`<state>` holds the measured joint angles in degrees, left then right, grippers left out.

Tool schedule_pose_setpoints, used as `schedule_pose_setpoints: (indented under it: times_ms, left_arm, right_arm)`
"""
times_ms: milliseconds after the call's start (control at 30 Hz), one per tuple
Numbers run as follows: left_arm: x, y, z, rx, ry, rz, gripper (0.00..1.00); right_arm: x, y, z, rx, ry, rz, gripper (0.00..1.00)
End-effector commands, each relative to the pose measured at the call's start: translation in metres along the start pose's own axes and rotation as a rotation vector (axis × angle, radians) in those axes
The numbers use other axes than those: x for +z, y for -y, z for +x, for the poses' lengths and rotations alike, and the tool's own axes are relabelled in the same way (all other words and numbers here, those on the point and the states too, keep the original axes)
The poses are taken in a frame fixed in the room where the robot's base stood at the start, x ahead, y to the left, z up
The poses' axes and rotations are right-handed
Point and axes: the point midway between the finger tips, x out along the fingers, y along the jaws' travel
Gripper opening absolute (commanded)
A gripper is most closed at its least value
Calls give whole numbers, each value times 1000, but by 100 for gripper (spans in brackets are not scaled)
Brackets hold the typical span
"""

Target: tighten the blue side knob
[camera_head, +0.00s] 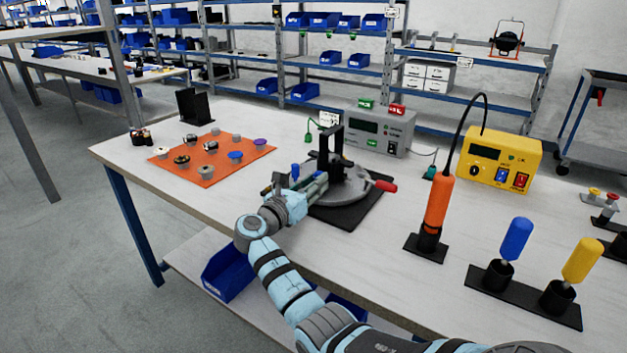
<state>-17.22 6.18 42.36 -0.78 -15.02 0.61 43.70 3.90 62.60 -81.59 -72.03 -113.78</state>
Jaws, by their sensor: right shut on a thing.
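A grey round fixture (345,188) with a black upright frame (331,140) stands on a black base plate (348,215) on the table. A small blue knob (295,171) shows at the fixture's left side, right by my right gripper. A red handle (386,186) sticks out on the fixture's right. My right gripper (316,183) reaches in from the front and is shut at the left side of the fixture, on what looks like the blue knob. The gripper hides the contact itself. My left gripper is not in view.
An orange mat (212,178) with several small parts lies at left. A grey power unit (385,132) and a yellow unit (499,160) stand behind. An orange tool (436,212) and blue (516,238) and yellow (581,260) handled tools stand in holders at right.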

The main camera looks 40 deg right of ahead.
Motion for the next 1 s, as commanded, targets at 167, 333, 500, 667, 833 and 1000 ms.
schedule_pose_setpoints:
  times_ms: [167,333,500,667,833,1000]
  left_arm:
    - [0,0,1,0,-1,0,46]
    - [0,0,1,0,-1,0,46]
    - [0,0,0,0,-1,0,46]
    - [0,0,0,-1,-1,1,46]
    - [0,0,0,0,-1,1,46]
    - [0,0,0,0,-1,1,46]
  right_arm:
    - [-1,0,0,0,0,-1,36]
    - [-1,0,0,0,0,-2,46]
    - [-1,0,0,0,0,-2,46]
    - [-1,-1,-17,4,0,-1,46]
    - [-2,-1,-63,4,-4,0,46]
    - [-2,-1,-105,3,-3,-1,46]
